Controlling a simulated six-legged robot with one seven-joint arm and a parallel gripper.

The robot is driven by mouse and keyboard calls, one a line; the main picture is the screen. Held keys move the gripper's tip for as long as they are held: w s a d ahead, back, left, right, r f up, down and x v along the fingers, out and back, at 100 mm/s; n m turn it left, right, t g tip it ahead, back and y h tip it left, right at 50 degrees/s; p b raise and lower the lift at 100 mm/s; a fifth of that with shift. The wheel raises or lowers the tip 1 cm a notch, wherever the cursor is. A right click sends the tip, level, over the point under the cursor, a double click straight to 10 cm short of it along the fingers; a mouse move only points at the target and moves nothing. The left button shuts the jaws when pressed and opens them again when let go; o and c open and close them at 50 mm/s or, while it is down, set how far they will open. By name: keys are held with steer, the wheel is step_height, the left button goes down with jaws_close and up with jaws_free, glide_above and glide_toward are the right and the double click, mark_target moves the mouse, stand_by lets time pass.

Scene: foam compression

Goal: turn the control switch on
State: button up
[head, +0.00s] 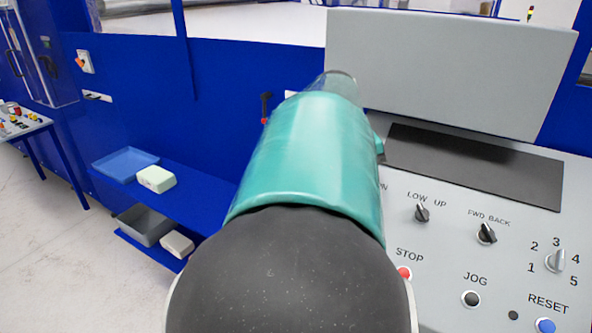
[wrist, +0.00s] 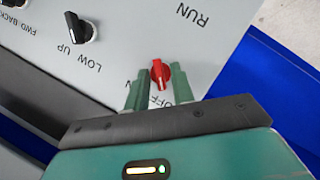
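The control switch (wrist: 160,76) is a red knob on the grey panel, with "OFF" printed below it and "ON" to its lower left in the wrist view. My gripper (wrist: 160,84) has its two green fingers spread apart, one to each side of the red knob. A gap shows between the knob and each finger, so it appears open and not clamped. I cannot tell how deep the fingertips reach along the knob. In the head view my teal and black arm hides the switch and the gripper.
The control panel (head: 440,250) also carries a black LOW/UP knob (head: 422,213), a FWD/BACK knob (head: 486,233), a grey numbered dial (head: 555,260), a red STOP button (head: 404,273), a black JOG button (head: 470,298) and a blue RESET button (head: 545,326). Blue shelves (head: 195,195) stand left.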

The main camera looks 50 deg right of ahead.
steer(key=c, duration=0.4)
steer(key=shift+m, duration=0.3)
steer(key=shift+m+t+y, duration=0.4)
steer(key=shift+m+t, duration=0.1)
steer(key=shift+m, duration=0.7)
steer(key=m, duration=0.1)
steer(key=m+t, duration=0.1)
steer(key=m, duration=0.1)
steer(key=shift+s+d+r+t+y, duration=0.1)
steer(key=shift+s+t+y, duration=0.05)
steer(key=shift+t+y, duration=0.15)
steer(key=m+t, duration=0.1)
steer(key=m, duration=0.3)
steer(key=shift+s+t, duration=0.2)
steer(key=shift+t, duration=0.2)
steer(key=shift+s+m+t, duration=0.2)
steer(key=shift+m+t, duration=0.8)
steer(key=shift+m, duration=1.1)
